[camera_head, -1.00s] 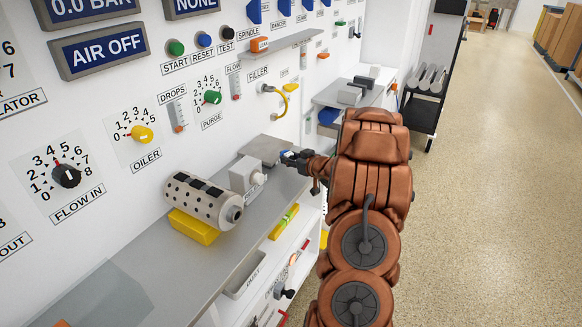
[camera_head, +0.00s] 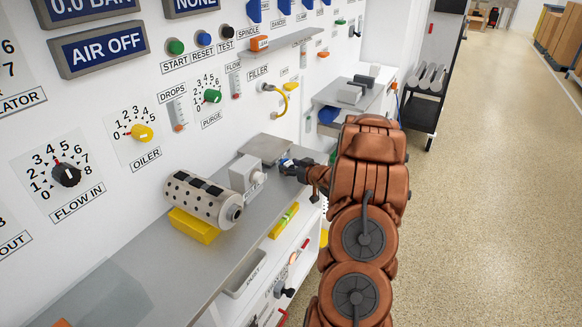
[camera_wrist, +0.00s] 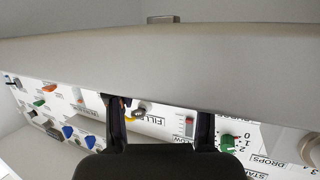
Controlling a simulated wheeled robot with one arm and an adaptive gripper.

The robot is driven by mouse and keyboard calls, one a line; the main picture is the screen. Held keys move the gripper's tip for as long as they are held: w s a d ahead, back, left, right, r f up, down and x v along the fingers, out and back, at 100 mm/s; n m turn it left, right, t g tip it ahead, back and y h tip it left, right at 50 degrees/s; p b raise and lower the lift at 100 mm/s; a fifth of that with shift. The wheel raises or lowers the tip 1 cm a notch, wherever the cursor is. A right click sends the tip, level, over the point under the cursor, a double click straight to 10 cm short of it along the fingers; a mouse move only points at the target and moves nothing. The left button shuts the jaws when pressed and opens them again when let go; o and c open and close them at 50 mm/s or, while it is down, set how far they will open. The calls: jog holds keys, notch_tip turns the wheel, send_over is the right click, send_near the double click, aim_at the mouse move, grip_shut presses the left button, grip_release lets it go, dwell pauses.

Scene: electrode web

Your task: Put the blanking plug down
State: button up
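In the head view my gripper (camera_head: 294,164) is low over the grey bench (camera_head: 214,242), just right of a flat grey plate (camera_head: 266,148). Its dark fingers point left, and a small bluish patch shows at them, too small to identify. In the wrist view two dark fingers (camera_wrist: 161,112) stand well apart, with only the wall panel and its labels visible between them. The finger ends meet a broad grey band, so what is at the tips is hidden. I cannot make out the blanking plug for sure in either view.
A perforated cylinder (camera_head: 203,200) rests on a yellow block (camera_head: 194,226) further left. A yellow hook (camera_head: 277,100) sticks out of the wall. The bench front is clear.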

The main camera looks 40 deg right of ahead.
jog(key=shift+o, duration=0.2)
jog(key=shift+r, duration=0.2)
jog(key=v, duration=1.2)
jog(key=s+a+r+g+h, duration=0.1)
jog(key=a+r+g+h, duration=0.1)
jog(key=a+g, duration=0.3)
jog(key=s+a+r+g+h, duration=0.1)
jog(key=s+a+r+g, duration=0.2)
jog(key=a, duration=0.5)
jog(key=s+a+r+n+g+y, duration=0.1)
jog(key=s+a+g+y, duration=0.3)
jog(key=s+a, duration=2.1)
jog(key=a+r+g, duration=0.1)
jog(key=a+g, duration=0.2)
jog(key=g, duration=0.2)
jog(key=shift+s+a+y, duration=0.25)
jog(key=shift+y, duration=0.05)
